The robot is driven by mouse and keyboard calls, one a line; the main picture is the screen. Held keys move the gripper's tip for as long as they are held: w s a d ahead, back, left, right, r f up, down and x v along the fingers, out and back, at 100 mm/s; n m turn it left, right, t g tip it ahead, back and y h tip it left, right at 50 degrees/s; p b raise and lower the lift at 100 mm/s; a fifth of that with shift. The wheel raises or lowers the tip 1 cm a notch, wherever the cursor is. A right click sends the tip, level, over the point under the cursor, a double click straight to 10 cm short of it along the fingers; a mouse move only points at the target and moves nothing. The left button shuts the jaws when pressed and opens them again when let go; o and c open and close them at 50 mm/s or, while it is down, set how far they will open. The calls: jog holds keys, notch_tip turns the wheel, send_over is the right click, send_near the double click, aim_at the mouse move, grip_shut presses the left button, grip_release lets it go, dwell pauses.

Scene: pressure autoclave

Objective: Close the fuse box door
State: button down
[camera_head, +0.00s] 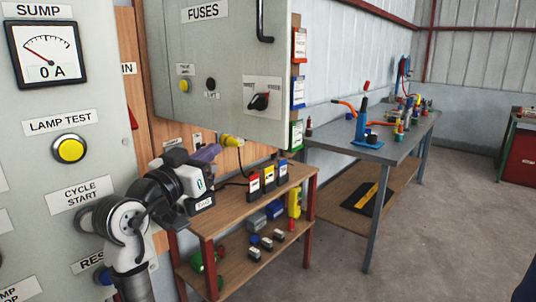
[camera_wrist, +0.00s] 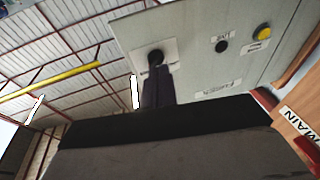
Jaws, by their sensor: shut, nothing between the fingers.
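The grey fuse box front, labelled FUSES (camera_head: 222,58), hangs at the top middle of the head view. It carries a black handle (camera_head: 264,22), a rotary switch (camera_head: 260,101) and small buttons. How far its door stands open I cannot tell. My gripper (camera_head: 214,149) is below the panel's lower edge, its purple fingers pointing up and right. In the wrist view the shut, empty fingers (camera_wrist: 157,74) point up toward the panel (camera_wrist: 215,65), overlapping the picture just below the black switch (camera_wrist: 155,57). Whether they touch the panel is not clear.
A grey control panel (camera_head: 75,190) with gauge and yellow lamp button stands close on the left. A wooden shelf (camera_head: 225,210) with several coloured items lies below my gripper. A workbench (camera_head: 395,145) with tools stands beyond. The floor at right is clear.

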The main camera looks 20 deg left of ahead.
notch_tip(320, 180, down, 2)
jog(key=d+f+m+g+h, duration=0.1)
jog(key=m+g+h, duration=0.1)
jog(key=g, duration=0.1)
jog(key=p, duration=0.5)
send_near(270, 145)
jog(key=shift+h, duration=0.3)
jog(key=x, duration=0.5)
jog(key=shift+w, duration=0.35)
jog(key=shift+w+d+f, duration=0.15)
jog(key=shift+w+f, duration=0.05)
jog(key=shift+w, duration=0.35)
jog(key=shift+w, duration=0.1)
